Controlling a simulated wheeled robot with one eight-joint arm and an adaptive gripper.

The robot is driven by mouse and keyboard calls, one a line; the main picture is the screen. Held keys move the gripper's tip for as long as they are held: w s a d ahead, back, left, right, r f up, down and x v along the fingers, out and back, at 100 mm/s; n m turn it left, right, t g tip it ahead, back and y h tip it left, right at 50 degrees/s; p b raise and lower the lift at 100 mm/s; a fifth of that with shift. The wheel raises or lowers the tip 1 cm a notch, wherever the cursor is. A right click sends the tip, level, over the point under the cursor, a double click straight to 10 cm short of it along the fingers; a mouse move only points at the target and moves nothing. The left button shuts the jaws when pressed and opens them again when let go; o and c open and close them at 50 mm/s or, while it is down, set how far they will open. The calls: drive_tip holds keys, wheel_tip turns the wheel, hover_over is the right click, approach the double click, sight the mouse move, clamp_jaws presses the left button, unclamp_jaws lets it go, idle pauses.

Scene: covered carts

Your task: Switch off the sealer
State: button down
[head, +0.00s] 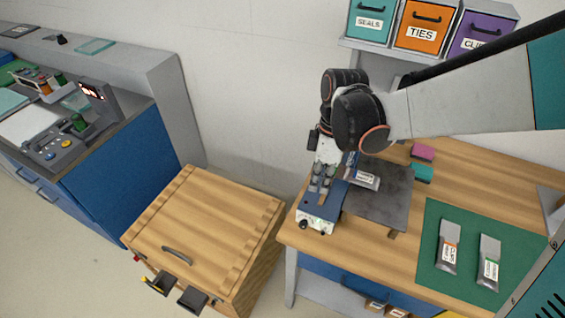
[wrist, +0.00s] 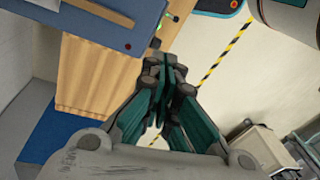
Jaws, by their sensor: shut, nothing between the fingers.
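The sealer (head: 321,206) is a small blue machine at the left front corner of the wooden table, with a pale front panel carrying a dark knob (head: 304,224) and other small controls. A labelled pouch (head: 367,181) lies at its right, by a dark plate. My gripper (head: 321,188) points down over the sealer, shut and empty. In the wrist view my gripper (wrist: 163,62) has its fingers together, just below the blue housing (wrist: 85,22). A dark knob and a green-lit part (wrist: 173,17) show beyond the tips. I cannot tell whether the fingers touch the sealer.
A wooden lidded cart (head: 210,225) stands left of the table. Two labelled pouches lie on a green mat (head: 469,285) at the right. Pink and teal blocks (head: 422,152) sit behind the plate. Bins stand on a shelf (head: 385,53) above. A blue cabinet (head: 120,165) is far left.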

drive_tip(key=b, duration=0.3)
hover_over(324, 231)
drive_tip(key=w+a, duration=0.3)
drive_tip(key=a, duration=0.1)
wheel_tip(324, 231, down, 9)
drive_tip(key=f, duration=0.1)
drive_tip(key=s+d+f, duration=0.1)
drive_tip(key=f, duration=0.1)
drive_tip(key=shift+s+d+f, duration=0.1)
drive_tip(key=shift+s+d, duration=0.2)
drive_tip(key=shift+s, duration=0.05)
drive_tip(key=shift+s+d+f+b, duration=0.2)
drive_tip(key=shift+f+b, duration=0.15)
drive_tip(key=shift+f, duration=0.1)
